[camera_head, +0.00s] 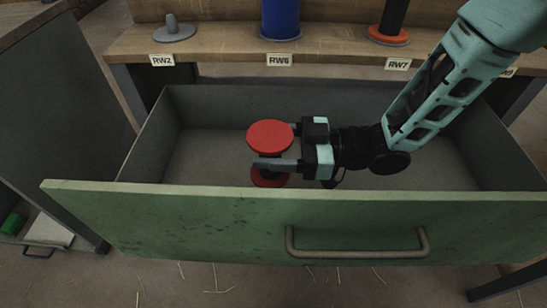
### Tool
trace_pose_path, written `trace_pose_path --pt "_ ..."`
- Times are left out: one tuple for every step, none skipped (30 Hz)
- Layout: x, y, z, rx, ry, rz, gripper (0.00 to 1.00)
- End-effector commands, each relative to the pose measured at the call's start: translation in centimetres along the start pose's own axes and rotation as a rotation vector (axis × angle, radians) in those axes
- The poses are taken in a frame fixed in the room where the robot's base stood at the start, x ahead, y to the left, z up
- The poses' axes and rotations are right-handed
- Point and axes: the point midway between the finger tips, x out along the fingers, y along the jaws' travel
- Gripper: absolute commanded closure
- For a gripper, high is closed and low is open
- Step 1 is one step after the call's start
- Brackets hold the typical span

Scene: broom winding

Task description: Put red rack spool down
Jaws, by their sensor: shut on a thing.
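A red spool (270,136) with two red flanges and a dark core stands upright inside the open grey drawer. My gripper (279,146) comes in from the right and is shut on the spool's core, between the upper and lower flanges. The lower flange (268,178) is partly hidden behind the drawer's green front. I cannot tell whether it touches the drawer floor. The drawer (215,149) holds nothing else that I can see.
The drawer's green front (200,225) has a metal handle (357,252). Behind it a wooden shelf (225,43) carries a grey spindle base (174,31), a blue spool (280,18) and an orange-based black spool (391,25), above labels. The drawer floor around the spool is clear.

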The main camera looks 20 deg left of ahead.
Motion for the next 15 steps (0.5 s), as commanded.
trace_pose_path --pt "0.0 0.0 0.9 0.001 0.000 -0.001 0.67" --pt "0.1 0.0 1.4 0.001 0.000 -0.001 0.67" --pt "0.1 0.0 2.0 0.002 0.000 -0.001 0.67" --pt "0.0 0.0 2.5 0.002 0.000 0.000 0.67" --pt "0.0 0.0 2.8 0.002 0.000 0.000 0.67" --pt "0.0 0.0 3.1 0.001 0.000 0.000 0.67" --pt "0.0 0.0 3.1 0.001 0.001 0.001 0.67" --pt "0.0 0.0 3.1 0.000 0.001 0.001 0.67" --pt "0.0 0.0 3.0 -0.001 0.001 0.001 0.67" --pt "0.0 0.0 3.0 -0.001 0.001 0.001 0.67" --pt "0.0 0.0 3.0 -0.001 0.001 0.001 0.67" --pt "0.0 0.0 3.0 -0.001 0.001 0.001 0.67" --pt "0.0 0.0 3.0 -0.001 0.001 0.001 0.67" --pt "0.0 0.0 3.0 -0.001 0.001 0.001 0.67" --pt "0.0 0.0 3.1 0.000 0.001 0.001 0.67"
